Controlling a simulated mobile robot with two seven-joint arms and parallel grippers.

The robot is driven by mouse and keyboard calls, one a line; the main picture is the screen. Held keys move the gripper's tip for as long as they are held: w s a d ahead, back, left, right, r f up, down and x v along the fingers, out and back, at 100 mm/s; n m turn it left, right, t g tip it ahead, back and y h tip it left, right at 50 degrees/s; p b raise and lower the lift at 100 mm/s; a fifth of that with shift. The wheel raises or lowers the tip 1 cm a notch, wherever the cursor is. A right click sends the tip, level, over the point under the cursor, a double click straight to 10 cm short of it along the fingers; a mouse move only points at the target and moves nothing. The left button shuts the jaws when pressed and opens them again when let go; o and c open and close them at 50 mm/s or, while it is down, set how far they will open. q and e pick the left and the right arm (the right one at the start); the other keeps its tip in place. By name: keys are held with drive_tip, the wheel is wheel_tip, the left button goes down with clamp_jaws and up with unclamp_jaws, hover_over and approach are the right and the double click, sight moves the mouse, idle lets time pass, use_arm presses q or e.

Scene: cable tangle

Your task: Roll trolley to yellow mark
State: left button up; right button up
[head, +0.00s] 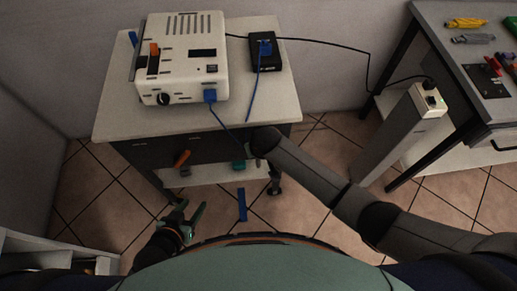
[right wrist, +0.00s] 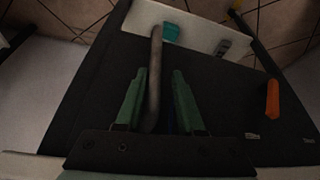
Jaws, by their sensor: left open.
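The trolley (head: 115,112) has a pale top, a dark front and a lower shelf (head: 210,175); a castor (head: 275,186) shows at its right. My left gripper (head: 188,216) is open and empty, low in front of the trolley. My right arm reaches the trolley's front edge; its gripper is hidden in the head view. In the right wrist view my right gripper (right wrist: 157,95) has its fingers apart, on either side of a grey bar (right wrist: 156,60), with gaps showing.
A white device (head: 182,70) and a black box (head: 263,52) stand on the trolley. A black cable (head: 330,44) runs from them to a socket post (head: 390,130) at right. A workbench (head: 430,50) stands at far right. A blue strip (head: 241,204) lies on the tiled floor.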

drive_tip(key=shift+o, duration=1)
drive_tip(key=shift+r, duration=0.1)
drive_tip(key=p+v, duration=0.3)
drive_tip(key=v, duration=0.9)
drive_tip(key=shift+r, duration=0.2)
drive_tip(key=shift+s, duration=0.1)
